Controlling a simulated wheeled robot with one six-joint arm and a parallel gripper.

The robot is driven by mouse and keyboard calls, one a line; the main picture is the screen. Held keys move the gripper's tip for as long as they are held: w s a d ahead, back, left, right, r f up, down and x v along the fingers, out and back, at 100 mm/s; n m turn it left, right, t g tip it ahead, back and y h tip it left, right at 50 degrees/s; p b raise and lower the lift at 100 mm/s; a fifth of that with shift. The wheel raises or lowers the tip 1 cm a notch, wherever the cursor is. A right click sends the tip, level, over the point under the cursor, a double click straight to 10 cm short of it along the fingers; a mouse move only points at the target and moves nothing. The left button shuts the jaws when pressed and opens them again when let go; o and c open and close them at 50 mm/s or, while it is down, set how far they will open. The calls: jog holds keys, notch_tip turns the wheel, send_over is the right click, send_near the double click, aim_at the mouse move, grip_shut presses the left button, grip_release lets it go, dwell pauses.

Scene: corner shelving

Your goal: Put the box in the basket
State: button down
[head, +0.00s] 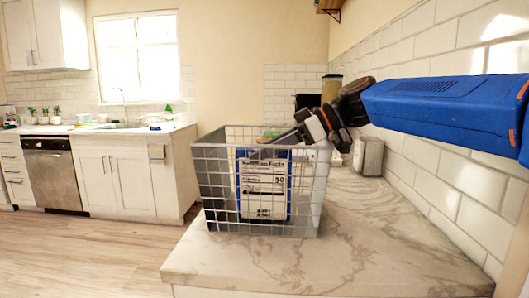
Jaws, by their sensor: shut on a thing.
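A grey wire basket (308,202) stands on the marble counter, near its left front part. A blue box (264,190) with a white nutrition label is upright inside the basket, seen through the front mesh. My gripper (276,146) reaches in over the basket's right rim from the right. It is shut on the top of the box; the fingertips are partly hidden by the mesh and box. I cannot tell whether the box touches the basket floor. Something green and orange shows behind the box top, too hidden to name.
The marble counter (390,235) is clear in front and to the right. A grey toaster-like object (369,156) stands by the tiled wall at right. A dark appliance (308,102) is at the back. Sink cabinets stand across the floor at left.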

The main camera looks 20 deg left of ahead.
jog(key=shift+f, duration=0.3)
jog(key=c, duration=1.2)
grip_release()
jog(key=shift+f, duration=0.15)
jog(key=v, duration=0.8)
jog(key=shift+s+a+r, duration=0.1)
jog(key=shift+a+r, duration=0.1)
jog(key=shift+r, duration=0.05)
jog(key=shift+r, duration=0.1)
